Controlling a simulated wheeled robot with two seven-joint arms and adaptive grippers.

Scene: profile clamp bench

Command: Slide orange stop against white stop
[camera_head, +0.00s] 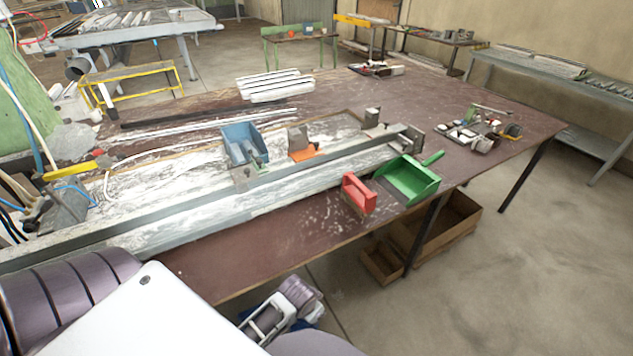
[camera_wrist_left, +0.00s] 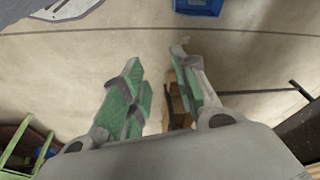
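An orange piece (camera_head: 303,154), which looks like the orange stop, sits at the foot of an upright grey-brown block (camera_head: 297,137) beside the long metal rail (camera_head: 330,155) on the bench. I cannot surely pick out the white stop; a small pale grey block (camera_head: 372,115) stands farther right along the rail. My left gripper (camera_head: 262,326) is low in front of the bench, over the floor and away from both. In the left wrist view its two green-padded fingers (camera_wrist_left: 157,75) are spread with nothing between them. My right gripper is not in view.
A blue bin (camera_head: 240,142) stands behind the rail. A red bin (camera_head: 358,193) and a green bin (camera_head: 412,180) stand in front of it. Wooden crates (camera_head: 440,225) lie under the bench (camera_head: 235,262). The bench's front left top is clear.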

